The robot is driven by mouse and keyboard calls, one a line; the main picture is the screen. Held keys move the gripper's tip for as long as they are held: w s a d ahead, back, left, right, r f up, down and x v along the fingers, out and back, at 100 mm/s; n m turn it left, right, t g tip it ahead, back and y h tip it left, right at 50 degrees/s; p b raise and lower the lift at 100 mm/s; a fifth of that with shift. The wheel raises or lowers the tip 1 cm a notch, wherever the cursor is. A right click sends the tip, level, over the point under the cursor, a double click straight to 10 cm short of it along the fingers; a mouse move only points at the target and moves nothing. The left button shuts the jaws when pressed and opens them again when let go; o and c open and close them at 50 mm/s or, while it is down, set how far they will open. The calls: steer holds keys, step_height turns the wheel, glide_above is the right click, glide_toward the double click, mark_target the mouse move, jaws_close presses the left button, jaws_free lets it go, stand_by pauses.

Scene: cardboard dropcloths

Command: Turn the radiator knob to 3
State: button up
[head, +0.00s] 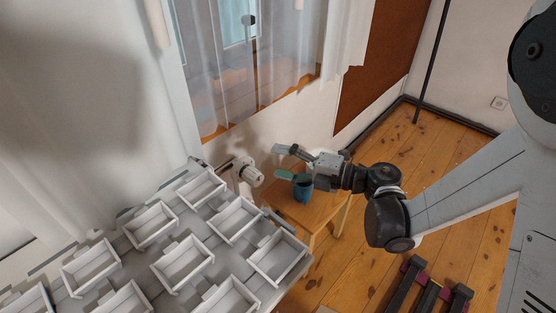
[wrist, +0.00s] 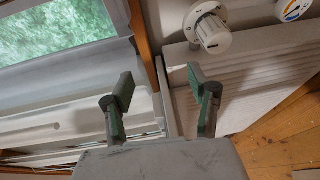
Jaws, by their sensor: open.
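The white radiator knob (head: 247,172) sticks out by the wall, just left of my gripper in the head view. In the wrist view the knob (wrist: 214,34) is at the upper right, beyond the fingertips, with its ribbed grip facing me; the number it is set to cannot be read. My gripper (head: 281,161) is open and empty, pointing left toward the wall. In the wrist view its two green-grey fingers (wrist: 158,88) are well apart, and the knob lies above and right of the gap between them, untouched.
A round dial with coloured marks (wrist: 294,8) is right of the knob. A pale ribbed panel (wrist: 255,75) lies below it. A blue container (head: 302,190) stands on a small wooden table (head: 326,208) under my gripper. Several white trays (head: 183,262) fill the lower left.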

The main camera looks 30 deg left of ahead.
steer(key=s+d+r, duration=0.2)
steer(key=d, duration=0.3)
steer(key=shift+d+r+p, duration=0.2)
steer(key=shift+d+p, duration=0.1)
steer(key=shift+d, duration=0.05)
stand_by(0.4)
stand_by(0.5)
